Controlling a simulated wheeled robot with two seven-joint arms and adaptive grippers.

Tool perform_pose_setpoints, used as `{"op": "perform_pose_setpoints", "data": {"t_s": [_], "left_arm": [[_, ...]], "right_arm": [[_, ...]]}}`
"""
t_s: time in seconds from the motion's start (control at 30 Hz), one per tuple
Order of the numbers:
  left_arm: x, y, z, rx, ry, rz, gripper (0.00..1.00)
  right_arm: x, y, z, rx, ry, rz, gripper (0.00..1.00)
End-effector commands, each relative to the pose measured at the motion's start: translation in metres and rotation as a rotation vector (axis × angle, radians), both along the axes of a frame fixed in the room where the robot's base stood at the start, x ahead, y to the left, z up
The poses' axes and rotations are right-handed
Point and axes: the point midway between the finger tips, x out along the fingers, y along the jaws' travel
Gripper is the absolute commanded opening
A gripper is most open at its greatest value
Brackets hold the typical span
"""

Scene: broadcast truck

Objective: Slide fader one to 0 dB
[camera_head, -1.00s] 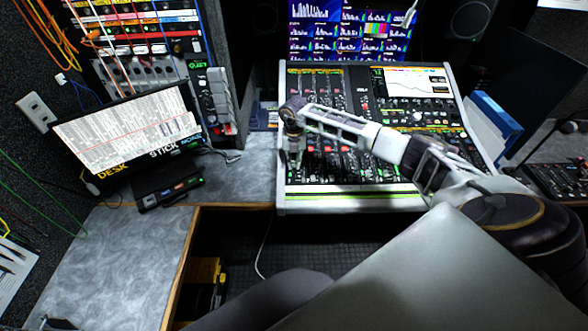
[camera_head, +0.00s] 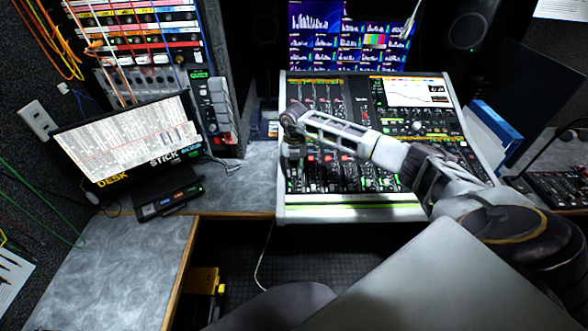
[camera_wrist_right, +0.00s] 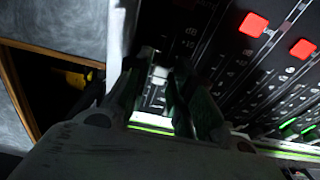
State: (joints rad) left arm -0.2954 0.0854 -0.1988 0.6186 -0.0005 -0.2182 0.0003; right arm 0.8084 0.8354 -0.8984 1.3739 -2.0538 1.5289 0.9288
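The mixing console (camera_head: 350,213) stands on the desk, with its fader bank in the lower half. My right gripper (camera_head: 291,172) reaches down over the leftmost fader strip, near the console's left edge. In the right wrist view its two fingers (camera_wrist_right: 158,72) come down close to the panel with a narrow gap between them. A small pale piece (camera_wrist_right: 158,76), possibly the cap of fader one, shows in that gap. I cannot tell whether the fingers touch it. In the head view the gripper hides fader one and its scale. My left gripper is not in view.
A tilted screen (camera_head: 125,140) stands on the desk to the left, beside a rack with patch cables (camera_head: 130,50). Monitors (camera_head: 350,35) are behind the console. Several red-lit buttons (camera_wrist_right: 254,25) lie right of the fingers. Bare desk (camera_head: 250,180) borders the console's left side.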

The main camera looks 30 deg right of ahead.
Motion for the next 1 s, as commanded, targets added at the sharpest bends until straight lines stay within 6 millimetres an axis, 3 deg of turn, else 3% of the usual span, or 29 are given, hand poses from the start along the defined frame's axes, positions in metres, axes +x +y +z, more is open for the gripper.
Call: {"op": "perform_pose_setpoints", "data": {"t_s": [0.27, 0.7, 1.0], "left_arm": [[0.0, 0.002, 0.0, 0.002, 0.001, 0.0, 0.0], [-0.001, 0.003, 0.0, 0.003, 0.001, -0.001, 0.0], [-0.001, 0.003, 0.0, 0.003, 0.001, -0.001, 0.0]], "right_arm": [[0.001, 0.0, 0.028, -0.001, -0.003, 0.0, 0.23], [0.001, 0.0, 0.092, 0.0, -0.002, 0.001, 0.23], [0.0, 0.0, 0.115, 0.001, -0.001, 0.0, 0.23]]}}
